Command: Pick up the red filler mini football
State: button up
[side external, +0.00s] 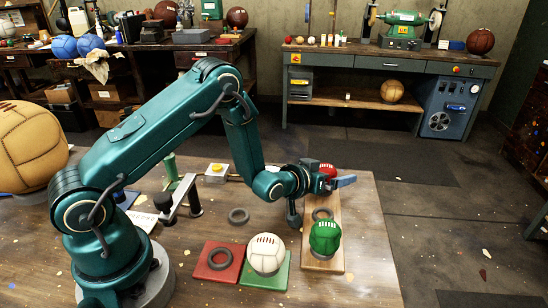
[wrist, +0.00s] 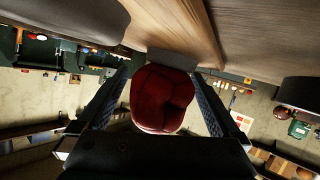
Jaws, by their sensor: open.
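The red mini football (side external: 327,168) is at the far end of a wooden board (side external: 325,262), partly hidden by my gripper (side external: 343,181) in the side view. In the wrist view the red ball (wrist: 162,98) fills the space between the two fingers of my gripper (wrist: 160,75). The fingers are spread, one on each side of the ball, with a small gap visible at the left. Contact on the right side is hard to judge.
A white ball (side external: 266,253) stands on a green mat (side external: 262,283), left of the board. A red mat (side external: 215,275) with a black ring (side external: 220,258) lies beside it. Another black ring (side external: 238,215) lies on the table. The table's right side is clear.

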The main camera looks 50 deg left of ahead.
jog(key=c, duration=1.3)
jog(key=shift+r, duration=0.15)
